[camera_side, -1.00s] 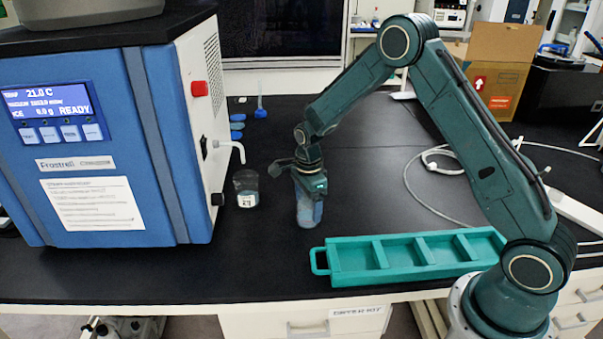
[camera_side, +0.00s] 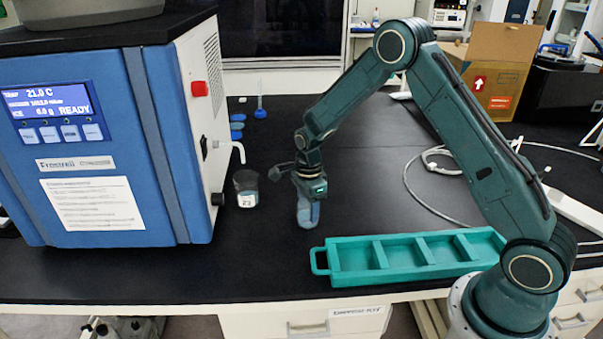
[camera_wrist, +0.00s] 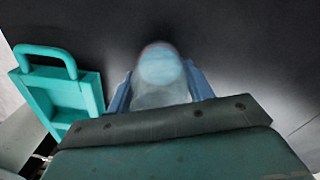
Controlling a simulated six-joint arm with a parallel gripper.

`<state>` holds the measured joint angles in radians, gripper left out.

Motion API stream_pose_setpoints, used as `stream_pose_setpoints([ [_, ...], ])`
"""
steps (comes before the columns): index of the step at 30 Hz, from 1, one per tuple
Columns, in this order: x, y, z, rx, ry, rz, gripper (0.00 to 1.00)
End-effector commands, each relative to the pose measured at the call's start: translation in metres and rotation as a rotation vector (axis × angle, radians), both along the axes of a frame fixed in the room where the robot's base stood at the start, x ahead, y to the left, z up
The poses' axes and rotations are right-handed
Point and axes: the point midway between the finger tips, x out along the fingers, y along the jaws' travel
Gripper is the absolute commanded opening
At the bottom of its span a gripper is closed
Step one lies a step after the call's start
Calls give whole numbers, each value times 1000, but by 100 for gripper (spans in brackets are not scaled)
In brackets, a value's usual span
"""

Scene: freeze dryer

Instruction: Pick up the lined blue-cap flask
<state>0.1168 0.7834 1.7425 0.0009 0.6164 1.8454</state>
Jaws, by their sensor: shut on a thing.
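The flask (camera_side: 308,213) is a pale, bluish, translucent vessel upright on the black bench, in front of the freeze dryer's right side. My gripper (camera_side: 309,189) is above it, pointing down, and is shut on its upper part. In the wrist view the flask (camera_wrist: 160,75) sits between the two blue fingers of my gripper (camera_wrist: 157,92), with a light blue round end showing. The gripper hides the flask's top in the side view, and lines on it cannot be made out.
A small labelled beaker (camera_side: 246,190) stands left of the flask, near the blue freeze dryer (camera_side: 100,140) and its white spout. A teal tray (camera_side: 345,280) with several compartments lies to the front right. A pale cable (camera_side: 412,200) curves across the right.

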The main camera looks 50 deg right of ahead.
Motion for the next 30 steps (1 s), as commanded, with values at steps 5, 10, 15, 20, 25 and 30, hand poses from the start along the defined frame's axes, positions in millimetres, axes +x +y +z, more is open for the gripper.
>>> stream_pose_setpoints([
  [5,0,0,0,0,-1,0,25],
  [10,0,0,1,0,-1,0,25],
  [15,1,0,3,0,-2,0,25],
  [20,1,0,8,0,-2,0,25],
  [25,1,0,14,0,-2,0,25],
  [30,1,0,25,0,-3,0,25],
])
